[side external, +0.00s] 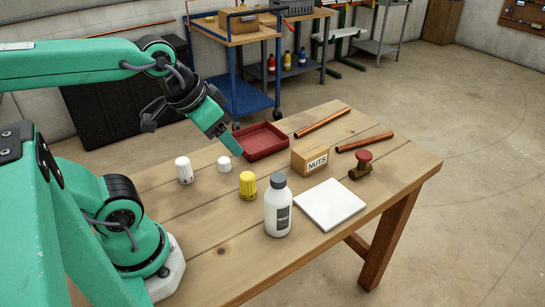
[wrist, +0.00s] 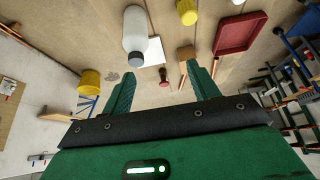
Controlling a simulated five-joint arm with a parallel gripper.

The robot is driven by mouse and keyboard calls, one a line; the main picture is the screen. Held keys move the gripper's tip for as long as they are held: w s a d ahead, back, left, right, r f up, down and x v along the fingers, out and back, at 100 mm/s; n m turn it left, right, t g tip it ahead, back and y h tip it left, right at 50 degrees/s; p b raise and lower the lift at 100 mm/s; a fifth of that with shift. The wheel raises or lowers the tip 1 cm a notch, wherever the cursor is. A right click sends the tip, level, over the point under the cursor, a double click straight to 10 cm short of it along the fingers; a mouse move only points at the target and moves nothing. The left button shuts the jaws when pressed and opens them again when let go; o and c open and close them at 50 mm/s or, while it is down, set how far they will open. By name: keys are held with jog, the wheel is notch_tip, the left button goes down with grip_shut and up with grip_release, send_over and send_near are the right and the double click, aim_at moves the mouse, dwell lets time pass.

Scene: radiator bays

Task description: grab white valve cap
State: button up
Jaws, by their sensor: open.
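A short white cap (side external: 224,164) stands on the wooden table in the side view. Its edge shows at the top of the wrist view (wrist: 238,2). A taller white ribbed knob (side external: 184,170) stands to its left, and a similar yellow knob (side external: 248,185) stands to its right and nearer the camera. The yellow knob also shows in the wrist view (wrist: 187,12). My green gripper (side external: 237,150) hangs tilted down above the table, by the cap and the tray in the picture. Its fingers (wrist: 160,74) are apart with nothing held between them.
A dark red tray (side external: 287,146) lies behind the cap. A white bottle (side external: 278,212), a NUTS box (side external: 310,161), a white tile (side external: 330,204), a red-handled valve (side external: 361,167) and copper pipes (side external: 322,122) occupy the right side. The front left tabletop is bare.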

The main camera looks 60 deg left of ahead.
jog(key=n+g, duration=0.2)
jog(key=g, duration=0.3)
send_over(224, 159)
notch_tip(224, 159, down, 16)
jog(key=shift+d, duration=0.1)
jog(key=shift+a+f+g, duration=0.3)
jog(key=shift+f, duration=1.35)
jog(key=shift+d+f, duration=0.1)
jog(key=shift+d+f, duration=0.1)
jog(key=shift+f, duration=2.4)
